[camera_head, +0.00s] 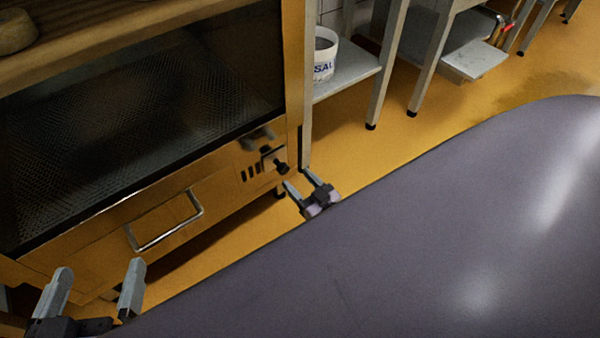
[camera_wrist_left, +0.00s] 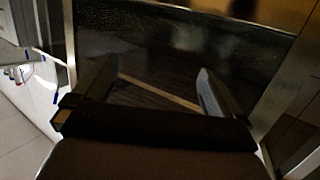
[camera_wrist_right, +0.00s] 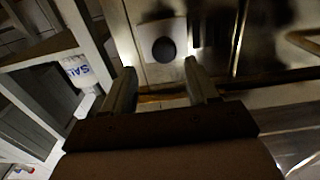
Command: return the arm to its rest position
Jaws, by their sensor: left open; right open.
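My left gripper (camera_head: 95,292) is at the lower left of the head view, in front of the oven-like cabinet. Its two fingers are apart with nothing between them; they also show in the left wrist view (camera_wrist_left: 155,88). My right gripper (camera_head: 308,186) is near the middle of the head view, by the cabinet's right corner with the black knob. Its fingers are apart and empty, and they also show in the right wrist view (camera_wrist_right: 160,88). The arms themselves are mostly hidden in the head view.
The cabinet (camera_head: 228,180) has a dark glass front (camera_head: 130,110) and a drawer handle (camera_head: 165,222). A white bucket (camera_head: 324,60) stands on a metal shelf (camera_head: 345,75) behind. A large grey smooth surface (camera_head: 420,230) fills the lower right. Yellow floor (camera_head: 400,140) lies between.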

